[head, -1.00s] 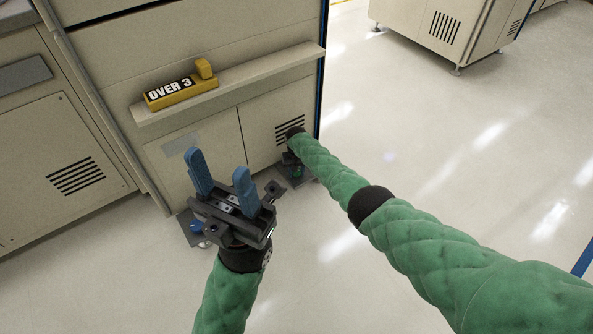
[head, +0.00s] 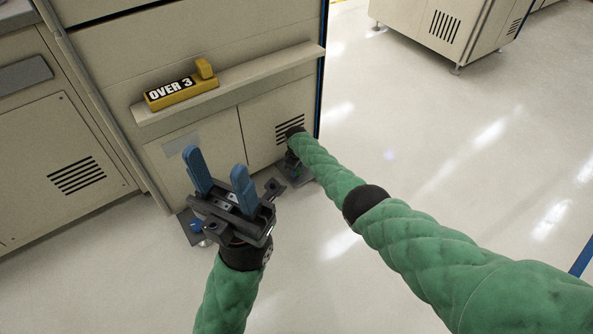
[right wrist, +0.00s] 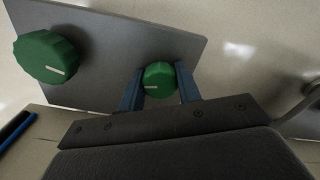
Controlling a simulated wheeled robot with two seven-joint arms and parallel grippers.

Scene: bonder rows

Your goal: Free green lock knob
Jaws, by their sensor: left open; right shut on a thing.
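In the right wrist view a grey metal plate (right wrist: 105,40) carries two green knobs, each with a white mark. The larger green knob (right wrist: 46,57) is at the left and nothing touches it. The smaller green knob (right wrist: 158,80) sits between the blue fingers of my right gripper (right wrist: 160,88), which is shut on it. In the head view this gripper is mostly hidden behind my right forearm, low at the cabinet's right corner. My left gripper (head: 220,182) is open and empty, in front of the cabinet.
The beige cabinet (head: 190,60) has a ledge (head: 235,82) with a yellow block (head: 182,92) marked "OVER 3". Open pale floor (head: 440,130) lies to the right, with another cabinet (head: 445,25) behind.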

